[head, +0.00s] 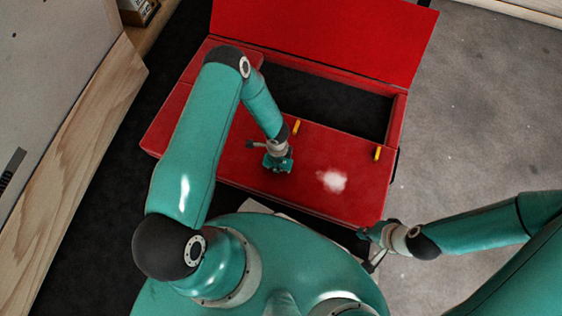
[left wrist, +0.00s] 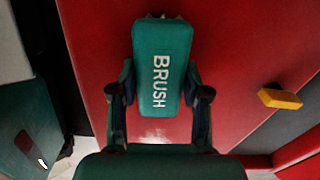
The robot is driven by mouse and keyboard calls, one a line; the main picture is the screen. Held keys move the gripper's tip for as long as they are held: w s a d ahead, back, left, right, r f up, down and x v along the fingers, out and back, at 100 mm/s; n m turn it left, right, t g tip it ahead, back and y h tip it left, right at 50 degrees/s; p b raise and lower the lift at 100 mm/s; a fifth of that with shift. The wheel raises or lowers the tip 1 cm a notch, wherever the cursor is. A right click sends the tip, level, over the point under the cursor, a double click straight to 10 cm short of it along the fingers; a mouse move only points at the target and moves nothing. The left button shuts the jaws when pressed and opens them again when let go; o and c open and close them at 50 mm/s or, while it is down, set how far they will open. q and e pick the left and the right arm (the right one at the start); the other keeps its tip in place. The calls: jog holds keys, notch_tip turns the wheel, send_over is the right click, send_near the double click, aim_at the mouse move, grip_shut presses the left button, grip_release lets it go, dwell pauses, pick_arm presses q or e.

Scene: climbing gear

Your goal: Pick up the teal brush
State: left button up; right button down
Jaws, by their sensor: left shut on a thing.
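The teal brush (left wrist: 163,68), a teal block with "BRUSH" in white letters, shows in the left wrist view. My left gripper (left wrist: 160,92) is shut on it, one dark finger on each side. In the head view my left gripper (head: 275,158) is over the red front panel of the case, left of a white powder patch. At this size I cannot tell whether the brush touches the panel. My right gripper (head: 368,248) is at the lower right, off the case's near right corner, empty with its fingers apart.
The red case (head: 362,199) has its lid (head: 330,35) raised at the back and a dark open compartment (head: 325,98). Yellow latches (head: 377,153) sit on its front part. The white powder patch (head: 332,180) lies on the panel. Grey floor is clear at the right.

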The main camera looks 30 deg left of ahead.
pick_arm(q)
notch_tip(320, 180, up, 20)
jog(key=p, duration=0.7)
